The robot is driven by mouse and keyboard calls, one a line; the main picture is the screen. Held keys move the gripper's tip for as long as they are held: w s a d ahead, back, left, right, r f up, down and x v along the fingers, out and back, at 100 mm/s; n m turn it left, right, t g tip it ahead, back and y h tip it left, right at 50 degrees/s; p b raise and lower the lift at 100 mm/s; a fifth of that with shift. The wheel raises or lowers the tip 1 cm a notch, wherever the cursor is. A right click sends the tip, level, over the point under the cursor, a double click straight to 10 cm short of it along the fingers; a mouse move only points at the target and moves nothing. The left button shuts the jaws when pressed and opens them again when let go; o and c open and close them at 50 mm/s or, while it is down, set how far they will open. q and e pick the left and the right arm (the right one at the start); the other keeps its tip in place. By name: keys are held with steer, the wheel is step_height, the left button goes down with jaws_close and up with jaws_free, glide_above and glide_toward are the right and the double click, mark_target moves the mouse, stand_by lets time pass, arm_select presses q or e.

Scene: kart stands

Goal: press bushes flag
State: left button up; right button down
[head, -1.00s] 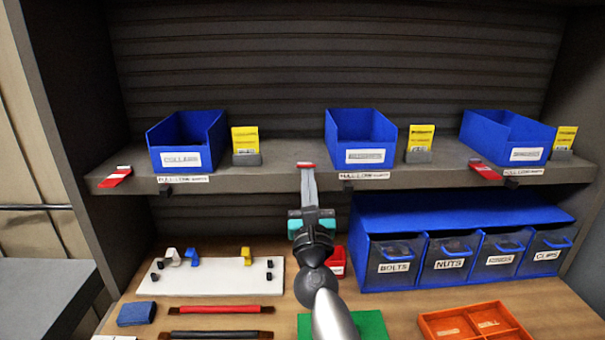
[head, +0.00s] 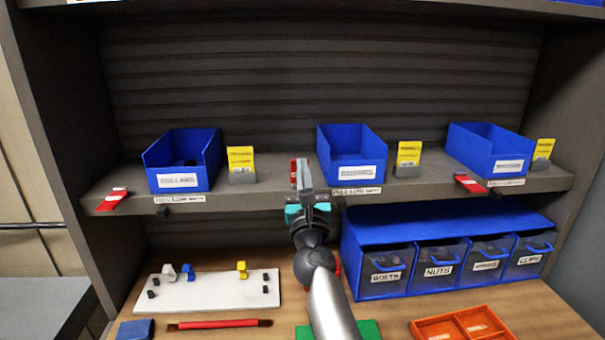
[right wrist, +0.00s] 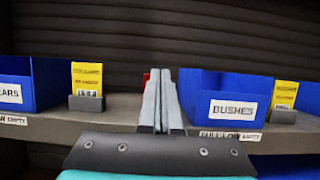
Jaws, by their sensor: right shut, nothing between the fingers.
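The middle blue bin (head: 352,145) carries a label that reads BUSHES in the right wrist view (right wrist: 225,100). Its red flag (head: 293,170) is at the shelf edge, left of the bin, and is mostly hidden behind my right gripper. In the right wrist view only a thin red strip of the flag (right wrist: 146,77) shows, just left of the fingers and above the shelf surface. My right gripper (head: 304,174) is shut and empty, its fingertips right at the flag; I cannot tell whether they touch. My left gripper is out of view.
Left and right blue bins (head: 182,160) (head: 490,150) have red flags (head: 112,200) (head: 468,183) at the shelf edge. Yellow cards (head: 240,160) (head: 408,153) stand between bins. Below are labelled drawers (head: 440,225), a white board (head: 210,291) and an orange tray (head: 462,325).

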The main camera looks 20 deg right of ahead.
steer(key=b+v, duration=0.3)
steer(key=v, duration=1.2)
steer(key=shift+s+a, duration=0.1)
